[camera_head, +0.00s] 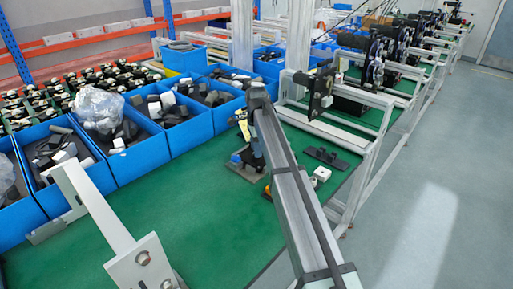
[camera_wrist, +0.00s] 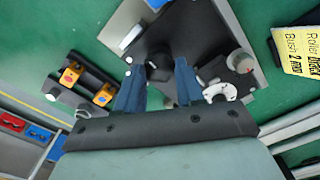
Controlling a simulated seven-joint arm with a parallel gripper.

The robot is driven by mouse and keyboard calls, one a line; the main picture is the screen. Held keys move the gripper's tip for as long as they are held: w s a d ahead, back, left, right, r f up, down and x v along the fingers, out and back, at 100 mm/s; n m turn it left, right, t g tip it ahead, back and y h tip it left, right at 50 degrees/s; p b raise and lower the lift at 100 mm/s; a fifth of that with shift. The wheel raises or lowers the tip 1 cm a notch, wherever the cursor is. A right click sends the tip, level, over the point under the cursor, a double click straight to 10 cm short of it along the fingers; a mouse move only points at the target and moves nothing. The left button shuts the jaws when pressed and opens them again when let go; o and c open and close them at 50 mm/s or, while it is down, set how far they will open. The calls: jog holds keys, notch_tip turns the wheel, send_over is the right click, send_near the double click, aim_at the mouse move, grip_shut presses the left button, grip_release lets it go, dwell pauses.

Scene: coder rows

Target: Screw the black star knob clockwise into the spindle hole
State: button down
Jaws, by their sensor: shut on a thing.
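A black knob (camera_wrist: 158,68) sits between the two blue fingers of my gripper (camera_wrist: 158,84) in the wrist view. The gripper is shut on it. The knob is in front of a black part on a grey metal plate (camera_wrist: 232,28). The spindle hole is hidden, and I cannot tell whether the knob is in it. A round grey post (camera_wrist: 240,61) and a white notched disc (camera_wrist: 220,92) are just right of the fingers. In the head view, the grey plate (camera_head: 243,170) lies on the green bench beneath my arm, which largely hides the knob.
A black holder with orange blocks (camera_wrist: 71,75) lies left of the gripper. A yellow label (camera_wrist: 300,48) is at the right. In the head view, blue bins (camera_head: 185,127) line the left, a black part (camera_head: 325,157) and a white block (camera_head: 322,174) lie right of my arm, near aluminium frames (camera_head: 370,165).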

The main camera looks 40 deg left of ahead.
jog(key=m, duration=0.3)
jog(key=c, duration=0.6)
grip_release()
jog(key=shift+m, duration=0.3)
jog(key=shift+r, duration=0.1)
notch_tip(320, 180, up, 14)
jog(key=shift+f, duration=0.2)
